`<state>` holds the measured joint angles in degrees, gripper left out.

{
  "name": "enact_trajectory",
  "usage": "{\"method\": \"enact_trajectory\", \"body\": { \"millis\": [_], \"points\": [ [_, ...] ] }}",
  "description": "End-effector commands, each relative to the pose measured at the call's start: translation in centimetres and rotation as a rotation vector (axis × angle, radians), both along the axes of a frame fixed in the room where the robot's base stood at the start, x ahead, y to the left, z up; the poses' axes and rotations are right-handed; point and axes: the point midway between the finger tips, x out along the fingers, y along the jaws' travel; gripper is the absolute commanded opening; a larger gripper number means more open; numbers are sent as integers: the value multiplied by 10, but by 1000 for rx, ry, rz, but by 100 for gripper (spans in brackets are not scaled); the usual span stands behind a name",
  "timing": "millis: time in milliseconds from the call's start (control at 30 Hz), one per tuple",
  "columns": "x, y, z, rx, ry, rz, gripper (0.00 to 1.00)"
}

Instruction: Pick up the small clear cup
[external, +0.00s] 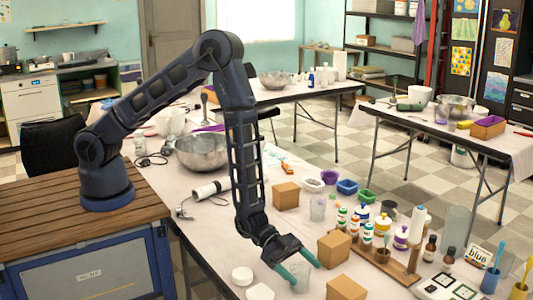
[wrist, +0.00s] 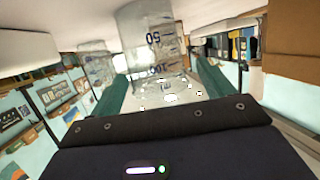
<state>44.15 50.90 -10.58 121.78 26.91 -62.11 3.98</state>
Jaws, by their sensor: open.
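A small clear cup (external: 303,280) stands on the white-covered table between the teal fingertips of my gripper (external: 306,273) in the external view. In the wrist view, which is upside down, the cup (wrist: 150,45) shows dark printed measuring marks. There it sits between and beyond the two open fingers of my gripper (wrist: 161,70). I cannot tell whether either finger touches it. A second clear cup (external: 318,208) stands farther back in the external view. Another clear shape (wrist: 97,62) shows left of the marked cup in the wrist view.
Cardboard boxes stand close by, one behind (external: 334,247) and one in front (external: 345,288). White round pieces (external: 242,275) lie to the left. Several paint bottles (external: 367,236) and a wooden rack (external: 398,265) stand to the right. A metal bowl (external: 203,153) is farther back.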

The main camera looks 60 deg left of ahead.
Motion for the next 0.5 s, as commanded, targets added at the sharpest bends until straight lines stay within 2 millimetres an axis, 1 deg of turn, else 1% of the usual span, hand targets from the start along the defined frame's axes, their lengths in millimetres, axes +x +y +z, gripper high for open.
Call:
{"method": "enact_trajectory", "body": {
  "millis": [33,233,267,500],
  "points": [
    [0,0,0,0,0,0,76],
    [0,0,0,0,0,0,37],
    [0,0,0,0,0,0,35],
    [0,0,0,0,0,0,35]
  ]
}}
